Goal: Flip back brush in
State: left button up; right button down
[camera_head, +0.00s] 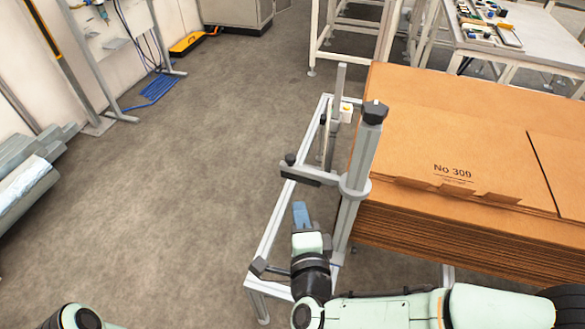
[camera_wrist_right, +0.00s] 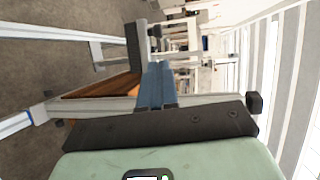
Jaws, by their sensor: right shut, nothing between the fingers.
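A dark grey bar with a black knob (camera_head: 308,176), which looks like the brush, sticks out to the left from the upright metal post (camera_head: 357,165) beside the cardboard stack. A second, thinner upright (camera_head: 335,110) stands behind it on the same frame. My right gripper (camera_head: 301,212) is just below and in front of the bar, with its blue fingers shut and empty. In the right wrist view the fingers (camera_wrist_right: 160,82) are together, and a dark upright piece (camera_wrist_right: 135,47) is just left of them. I cannot tell whether they touch. My left gripper is out of view.
The flat cardboard stack marked No 309 (camera_head: 440,135) lies to the right of the post. A low metal frame (camera_head: 275,225) runs along its left side. The floor (camera_head: 190,165) to the left is open. Tables stand at the back right.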

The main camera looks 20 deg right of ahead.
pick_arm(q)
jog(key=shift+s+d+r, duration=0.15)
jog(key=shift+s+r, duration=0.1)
pick_arm(e)
send_near(291, 161)
jog(key=x, duration=0.6)
jog(key=shift+w+d+f, duration=0.1)
jog(key=shift+w, duration=0.3)
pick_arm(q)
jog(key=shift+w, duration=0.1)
pick_arm(e)
jog(key=shift+w, duration=0.1)
